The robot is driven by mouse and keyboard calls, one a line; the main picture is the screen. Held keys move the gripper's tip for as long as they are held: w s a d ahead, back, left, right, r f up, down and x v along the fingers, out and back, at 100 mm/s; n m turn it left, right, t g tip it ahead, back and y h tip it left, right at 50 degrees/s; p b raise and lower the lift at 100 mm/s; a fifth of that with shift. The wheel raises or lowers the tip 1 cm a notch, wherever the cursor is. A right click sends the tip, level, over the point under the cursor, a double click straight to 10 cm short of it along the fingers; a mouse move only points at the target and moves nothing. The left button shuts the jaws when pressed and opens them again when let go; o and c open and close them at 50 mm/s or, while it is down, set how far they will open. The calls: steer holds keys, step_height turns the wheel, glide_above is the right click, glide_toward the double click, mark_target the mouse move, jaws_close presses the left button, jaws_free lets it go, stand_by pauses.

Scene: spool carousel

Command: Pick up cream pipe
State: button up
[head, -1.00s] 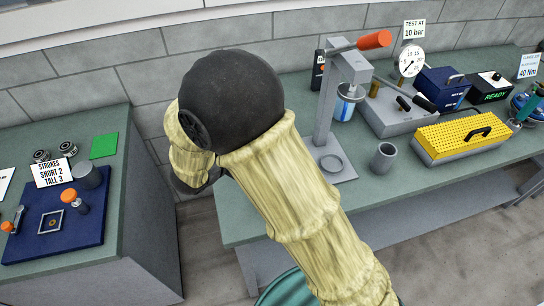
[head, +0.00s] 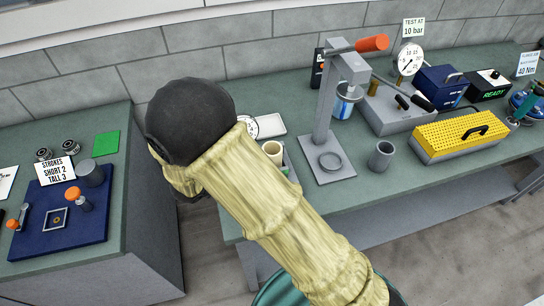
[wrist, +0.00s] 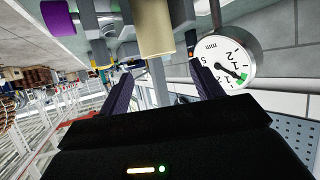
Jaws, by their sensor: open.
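The cream pipe (head: 272,150) stands on the right bench, just right of my arm's dark joint, with its lower part beside a small grey fixture. In the wrist view a cream cylinder (wrist: 155,28), which looks like the same pipe, lies ahead of my gripper (wrist: 163,82), roughly between the lines of the two fingers. The fingers are apart with nothing between their tips. The pipe looks a little beyond the fingertips; I cannot tell the exact gap. In the head view my arm hides the gripper.
A round dial gauge (wrist: 222,58) is close on the right in the wrist view. On the right bench a press (head: 327,110) with an orange handle stands by a grey cup (head: 381,155) and a yellow-topped case (head: 462,134). A blue mat (head: 55,225) lies on the left bench.

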steer(key=p, duration=0.1)
glide_toward(277, 147)
steer(key=x, duration=0.4)
steer(key=shift+s+a, duration=0.1)
steer(key=shift+a, duration=0.05)
steer(key=p+x, duration=0.2)
steer(key=x, duration=0.3)
steer(key=shift+d+r, duration=0.15)
steer(key=shift+d, duration=0.1)
steer(key=c, duration=0.9)
steer(key=shift+o, duration=0.2)
